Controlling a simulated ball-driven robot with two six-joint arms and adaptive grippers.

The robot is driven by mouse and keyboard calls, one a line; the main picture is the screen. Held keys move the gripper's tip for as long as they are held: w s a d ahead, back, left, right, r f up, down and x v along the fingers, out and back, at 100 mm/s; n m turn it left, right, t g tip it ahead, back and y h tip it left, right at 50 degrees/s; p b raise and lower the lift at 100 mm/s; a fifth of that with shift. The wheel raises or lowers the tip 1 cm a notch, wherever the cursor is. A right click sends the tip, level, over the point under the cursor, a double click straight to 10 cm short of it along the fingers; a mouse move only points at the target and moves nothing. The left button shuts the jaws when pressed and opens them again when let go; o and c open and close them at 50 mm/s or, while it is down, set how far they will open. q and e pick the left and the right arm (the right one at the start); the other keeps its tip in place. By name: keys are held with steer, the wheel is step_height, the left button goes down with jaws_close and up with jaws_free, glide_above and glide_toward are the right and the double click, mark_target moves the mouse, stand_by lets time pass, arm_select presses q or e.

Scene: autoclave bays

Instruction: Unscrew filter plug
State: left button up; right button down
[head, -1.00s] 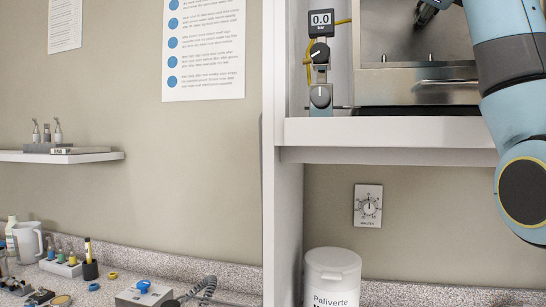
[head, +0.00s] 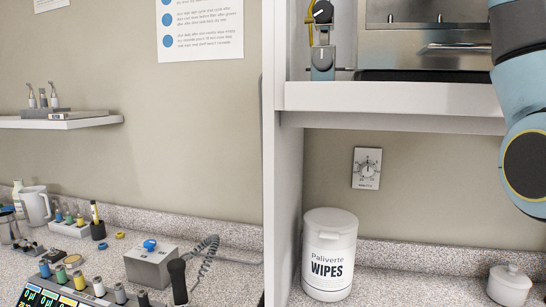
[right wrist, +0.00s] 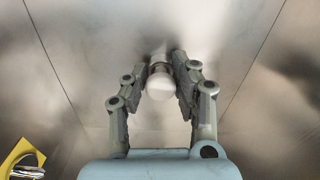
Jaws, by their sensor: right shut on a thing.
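In the right wrist view a pale round plug (right wrist: 160,84) sits between the two fingers of my right gripper (right wrist: 161,72), against a brushed metal surface. The fingers are shut on its sides. Its far end is partly hidden by the fingertips, so I cannot tell how far it is seated. In the head view my right arm comes down at the right edge beside the steel unit (head: 430,52) on the shelf, but its gripper is out of the picture. My left gripper is not in view.
A white shelf (head: 400,100) spans above the counter. Below it stand a wipes tub (head: 329,245) and a small white lidded jar (head: 509,286). A wall dial (head: 367,168) hangs between. A grey box with a blue knob (head: 150,262) and several vials are at the lower left.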

steer(key=n+p, duration=0.1)
steer(key=n, duration=0.2)
steer(key=shift+r, duration=0.2)
steer(key=n+p, duration=0.1)
steer(key=n, duration=0.2)
steer(key=shift+f, duration=0.15)
steer(key=n+p, duration=0.2)
steer(key=n, duration=0.2)
steer(key=n+p, duration=0.1)
steer(key=n, duration=0.2)
steer(key=shift+p, duration=0.35)
steer(key=shift+f, duration=0.1)
steer(key=c, duration=1.2)
jaws_free()
